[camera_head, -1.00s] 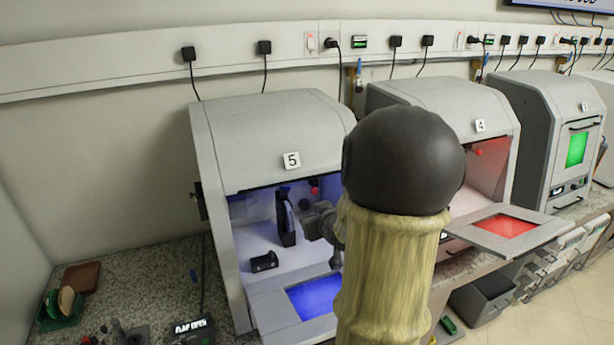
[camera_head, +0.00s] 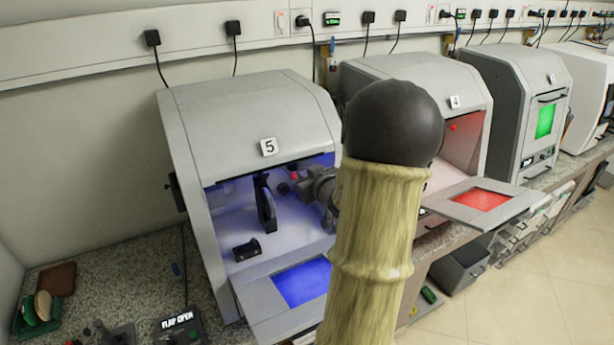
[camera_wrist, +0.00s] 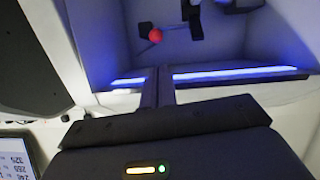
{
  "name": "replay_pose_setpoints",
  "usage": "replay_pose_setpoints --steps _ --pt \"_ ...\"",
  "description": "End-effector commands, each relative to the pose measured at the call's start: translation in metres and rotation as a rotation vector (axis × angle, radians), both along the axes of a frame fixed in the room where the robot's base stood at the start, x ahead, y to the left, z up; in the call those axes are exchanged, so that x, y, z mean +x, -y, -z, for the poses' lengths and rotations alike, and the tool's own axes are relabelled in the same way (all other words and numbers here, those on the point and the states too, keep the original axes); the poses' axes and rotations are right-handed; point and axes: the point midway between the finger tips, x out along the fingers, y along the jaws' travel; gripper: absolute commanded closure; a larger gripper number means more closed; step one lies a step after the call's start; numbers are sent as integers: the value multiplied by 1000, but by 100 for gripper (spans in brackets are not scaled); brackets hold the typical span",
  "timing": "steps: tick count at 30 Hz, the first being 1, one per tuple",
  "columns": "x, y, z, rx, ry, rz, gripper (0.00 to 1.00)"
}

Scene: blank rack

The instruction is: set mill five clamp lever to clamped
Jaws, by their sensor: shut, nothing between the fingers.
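Mill five (camera_head: 240,110) is the grey cabinet labelled 5, its flap open and its inside lit blue. Inside, a small red knob (camera_head: 295,176) shows beside a dark upright part; it seems to be the clamp lever's end. In the wrist view the red knob (camera_wrist: 155,35) sits on a thin rod by a dark block. My gripper (camera_wrist: 162,74) is shut and empty, its fingers pointing into the mill just short of the knob, apparently not touching it. In the head view my grey wrist is at the mill's right opening, and my forearm hides that side and the fingertips.
The lowered flap (camera_head: 258,295) lies in front of the opening. A black upright part (camera_head: 265,203) and a small black block (camera_head: 247,250) stand inside the mill. Mill four (camera_head: 425,85), lit red, stands close on the right. A "FLAP OPEN" display (camera_head: 181,322) sits on the counter.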

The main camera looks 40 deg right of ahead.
Motion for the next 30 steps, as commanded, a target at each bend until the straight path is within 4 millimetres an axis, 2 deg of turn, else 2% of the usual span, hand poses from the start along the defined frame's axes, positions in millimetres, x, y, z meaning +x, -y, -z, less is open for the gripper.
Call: replay_pose_setpoints --steps 9,15,30 --pt "43 11 14 2 -1 -2 100" --pt "62 16 21 1 0 -2 100" --pt "65 18 24 -1 1 1 100"
